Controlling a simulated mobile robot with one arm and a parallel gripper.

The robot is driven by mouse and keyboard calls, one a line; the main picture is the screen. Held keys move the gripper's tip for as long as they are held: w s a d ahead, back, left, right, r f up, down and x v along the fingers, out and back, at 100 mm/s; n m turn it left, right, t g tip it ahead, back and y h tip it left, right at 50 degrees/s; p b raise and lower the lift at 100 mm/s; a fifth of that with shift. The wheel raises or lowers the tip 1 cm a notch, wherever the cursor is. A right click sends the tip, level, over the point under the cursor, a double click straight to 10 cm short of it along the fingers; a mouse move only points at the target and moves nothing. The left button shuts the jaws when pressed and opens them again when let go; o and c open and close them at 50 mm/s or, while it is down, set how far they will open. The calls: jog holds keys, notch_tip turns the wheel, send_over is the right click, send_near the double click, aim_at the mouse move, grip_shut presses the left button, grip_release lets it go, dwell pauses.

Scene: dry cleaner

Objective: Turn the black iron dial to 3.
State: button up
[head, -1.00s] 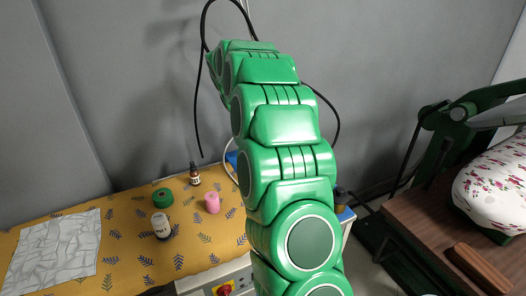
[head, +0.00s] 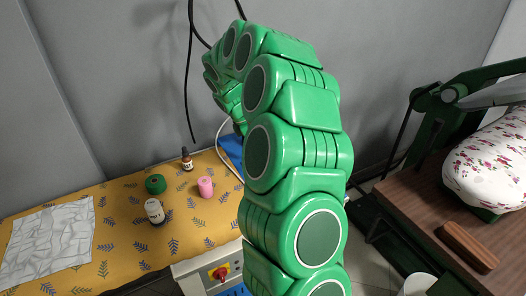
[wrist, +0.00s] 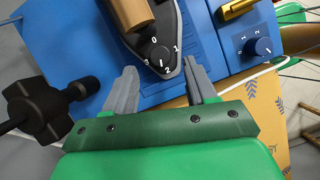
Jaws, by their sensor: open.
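The black iron (wrist: 137,38) lies on a blue base (wrist: 75,38), its brown handle (wrist: 130,12) toward the top of the wrist view. Its round black dial (wrist: 160,56) faces my gripper (wrist: 162,88), with small white digits around it, including 0 and 1. The setting is too small to read surely. My gripper is open and empty; its two grey fingers lie to the left and right below the dial, apart from it. In the head view my arm hides the iron and the gripper; only part of the blue base (head: 230,147) shows.
In the wrist view, a blue knob (wrist: 263,47) is on the base's right and a black star knob (wrist: 45,108) at left. In the head view, a patterned table (head: 120,227) bears a pink spool (head: 205,187), bottles and a white cloth (head: 50,240).

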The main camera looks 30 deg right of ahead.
jog(key=shift+x, duration=2.3)
jog(key=shift+c, duration=0.4)
jog(key=c, duration=0.9)
jog(key=shift+w+d+m+g, duration=0.15)
jog(key=shift+m+g, duration=0.35)
jog(key=shift+m, duration=0.9)
jog(key=shift+c, duration=0.2)
jog(key=shift+m+g+y, duration=0.3)
jog(key=shift+m+y, duration=0.1)
jog(key=shift+m, duration=0.5)
jog(key=o, duration=1)
jog(key=shift+r, duration=0.1)
